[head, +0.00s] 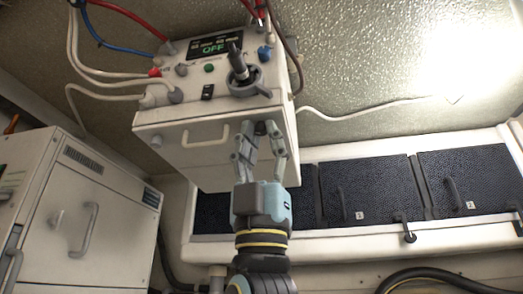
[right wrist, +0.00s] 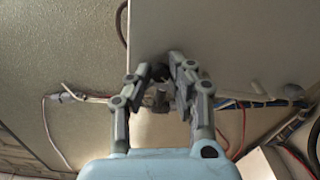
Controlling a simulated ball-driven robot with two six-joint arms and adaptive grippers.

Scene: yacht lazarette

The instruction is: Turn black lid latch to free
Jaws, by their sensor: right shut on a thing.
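A white box (head: 170,150) with a pale handle (head: 206,133) on its front panel is fixed high on the wall. A small dark latch (head: 262,128) is at the right side of this front panel. My right gripper (head: 261,131) reaches up to it and is shut on it, with one finger on each side. In the right wrist view the dark round end of the latch (right wrist: 160,72) shows between the fingertips (right wrist: 161,75), which partly cover it. The latch's exact turn angle is hard to tell. My left gripper is not in view.
A panel with an "OFF" display (head: 213,48), a grey lever (head: 240,75) and several cables tops the box. Black lids (head: 365,190) with handles line the right bench. A white cabinet (head: 75,215) stands at left.

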